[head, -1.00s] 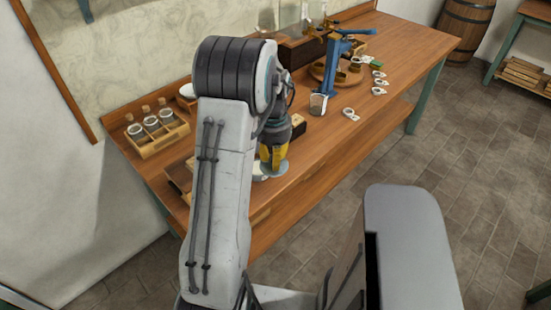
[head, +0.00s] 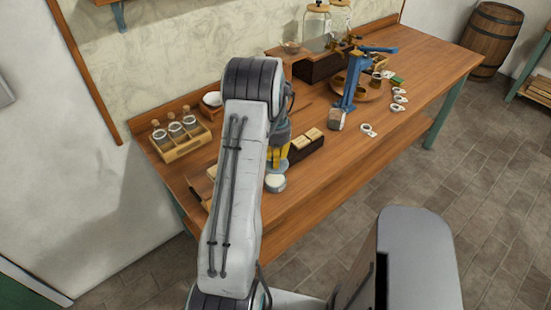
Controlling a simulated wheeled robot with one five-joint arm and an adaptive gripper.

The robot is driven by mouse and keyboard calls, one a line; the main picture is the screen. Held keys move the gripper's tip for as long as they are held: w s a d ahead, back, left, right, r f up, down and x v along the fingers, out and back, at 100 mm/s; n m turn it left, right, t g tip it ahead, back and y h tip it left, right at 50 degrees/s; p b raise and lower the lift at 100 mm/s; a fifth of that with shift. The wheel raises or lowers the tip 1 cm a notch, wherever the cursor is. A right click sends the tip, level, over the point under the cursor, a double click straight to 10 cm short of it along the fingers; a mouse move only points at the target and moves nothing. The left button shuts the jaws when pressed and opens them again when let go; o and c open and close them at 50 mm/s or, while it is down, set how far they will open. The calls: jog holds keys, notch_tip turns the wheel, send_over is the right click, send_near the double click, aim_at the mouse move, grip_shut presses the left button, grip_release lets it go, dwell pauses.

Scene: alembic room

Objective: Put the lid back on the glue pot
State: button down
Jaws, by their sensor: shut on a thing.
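My gripper (head: 278,160), with yellow fingers, is over the near left part of the workbench, partly behind my own arm. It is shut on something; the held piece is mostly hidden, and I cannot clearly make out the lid. A small round pot with a pale top (head: 275,182), apparently the glue pot, stands on the bench just below the fingertips. I cannot tell whether the gripper or its load touches it.
A wooden rack of jars (head: 181,151) and a white bowl (head: 212,99) are at the left. A box with pale blocks (head: 306,147) is close right of the gripper. A blue lever tool (head: 350,85) and several tags (head: 368,131) are farther right.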

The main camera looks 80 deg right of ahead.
jog(key=shift+f+b, duration=1.9)
jog(key=shift+f, duration=1.05)
jog(key=shift+f+b, duration=0.2)
jog(key=shift+b, duration=0.4)
dwell(0.7)
dwell(0.3)
jog(key=shift+c, duration=2.2)
grip_release()
jog(key=shift+r, duration=0.15)
jog(key=shift+r+p, duration=2.25)
jog(key=shift+r, duration=1.1)
